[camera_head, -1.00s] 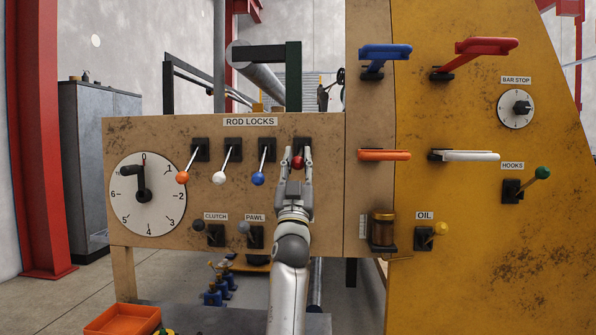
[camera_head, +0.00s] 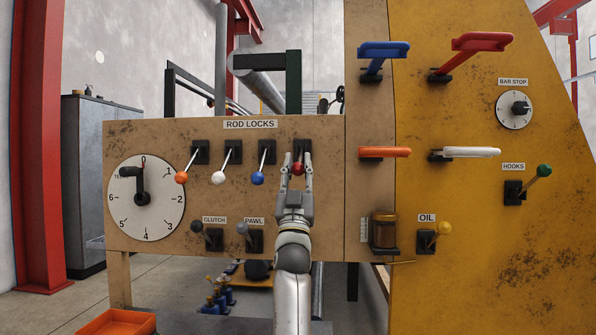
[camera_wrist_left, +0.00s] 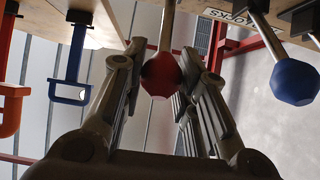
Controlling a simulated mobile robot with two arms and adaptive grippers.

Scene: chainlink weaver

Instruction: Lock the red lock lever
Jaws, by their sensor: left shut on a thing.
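The red lock lever (camera_head: 298,168) is the rightmost of the levers under the ROD LOCKS label on the tan panel. Its red knob hangs slightly higher in the picture than the neighbouring knobs. My left gripper (camera_head: 297,158) reaches up from below with its fingers on either side of the knob, shut on it. In the left wrist view the faceted red knob (camera_wrist_left: 160,75) sits between the two fingers, its rod running up out of the picture. The lever's slot is partly hidden by the fingers. My right gripper is not in view.
Blue (camera_head: 258,178), white (camera_head: 219,178) and orange (camera_head: 181,177) rod lock levers stand to the left. The PAWL lever (camera_head: 243,229) is below left. An oil cup (camera_head: 384,230) and orange handle (camera_head: 384,152) are to the right.

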